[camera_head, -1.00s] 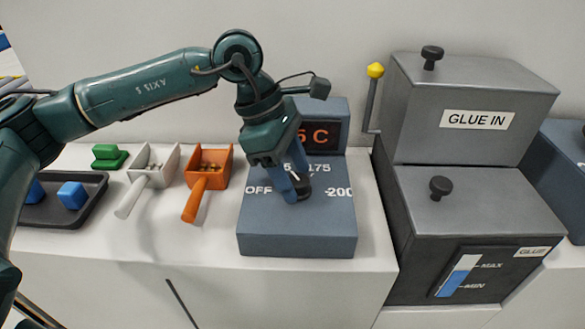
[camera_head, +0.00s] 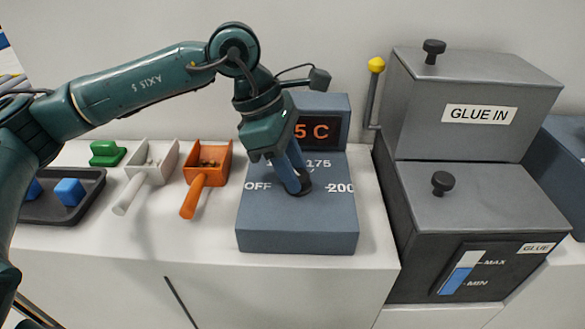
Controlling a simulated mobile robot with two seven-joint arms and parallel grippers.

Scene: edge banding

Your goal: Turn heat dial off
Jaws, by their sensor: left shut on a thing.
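The heat dial (camera_head: 305,185) is a dark knob on the sloped top of a blue-grey control box (camera_head: 297,238). Labels OFF, 175 and 200 show around it, and part of a display reading "5 C" (camera_head: 314,132) shows behind. My left gripper (camera_head: 298,187) is over the box with its blue fingers shut on the dial. The fingers and arm hide much of the dial, so its pointer direction cannot be told. My right gripper is not in view.
Left of the box are an orange scoop (camera_head: 196,190), a white scoop (camera_head: 144,185), a green block (camera_head: 107,153) and a dark tray (camera_head: 75,212) with blue blocks. Right of it stand a yellow-tipped lever (camera_head: 375,66) and the grey GLUE IN machine (camera_head: 470,150).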

